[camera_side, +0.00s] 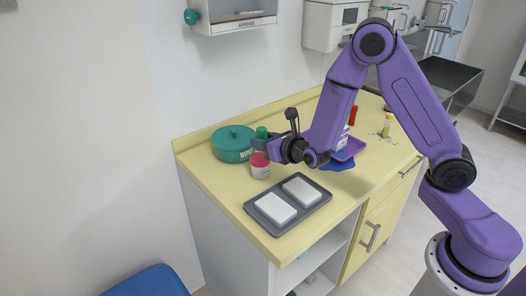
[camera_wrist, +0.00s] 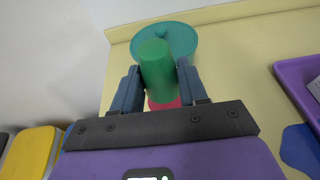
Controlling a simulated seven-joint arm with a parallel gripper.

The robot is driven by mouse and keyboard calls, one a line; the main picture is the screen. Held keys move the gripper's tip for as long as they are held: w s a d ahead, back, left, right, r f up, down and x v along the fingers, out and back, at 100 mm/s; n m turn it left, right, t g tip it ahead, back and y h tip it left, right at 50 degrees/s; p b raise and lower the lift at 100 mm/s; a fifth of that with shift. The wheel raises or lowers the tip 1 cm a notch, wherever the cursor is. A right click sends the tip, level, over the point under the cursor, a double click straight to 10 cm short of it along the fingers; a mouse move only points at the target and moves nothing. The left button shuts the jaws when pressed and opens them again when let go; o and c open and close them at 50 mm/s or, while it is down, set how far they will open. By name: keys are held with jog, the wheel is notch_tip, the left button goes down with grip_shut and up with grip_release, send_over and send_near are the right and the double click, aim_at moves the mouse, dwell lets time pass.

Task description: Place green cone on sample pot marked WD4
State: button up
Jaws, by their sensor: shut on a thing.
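My gripper (camera_side: 268,141) is shut on the green cone (camera_side: 262,132), whose top shows above the fingers. In the wrist view the green cone (camera_wrist: 158,68) stands between the two fingers of my gripper (camera_wrist: 160,80). A white sample pot with a red top (camera_side: 260,166) is on the counter just below the cone in the side view. The pot's marking is too small to read. I cannot tell whether the cone touches the pot.
A round teal lidded container (camera_side: 232,154) stands left of the pot. A grey tray (camera_side: 258,221) with two white blocks lies in front. A purple tray (camera_side: 349,151), a blue item (camera_side: 340,165), and red and yellow items are to the right. The wall is behind.

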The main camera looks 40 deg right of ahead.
aim_at(263, 160)
jog(key=shift+w+f, duration=0.35)
jog(key=shift+f, duration=1.65)
jog(key=shift+f, duration=0.1)
jog(key=o, duration=1)
jog(key=shift+v, duration=5.95)
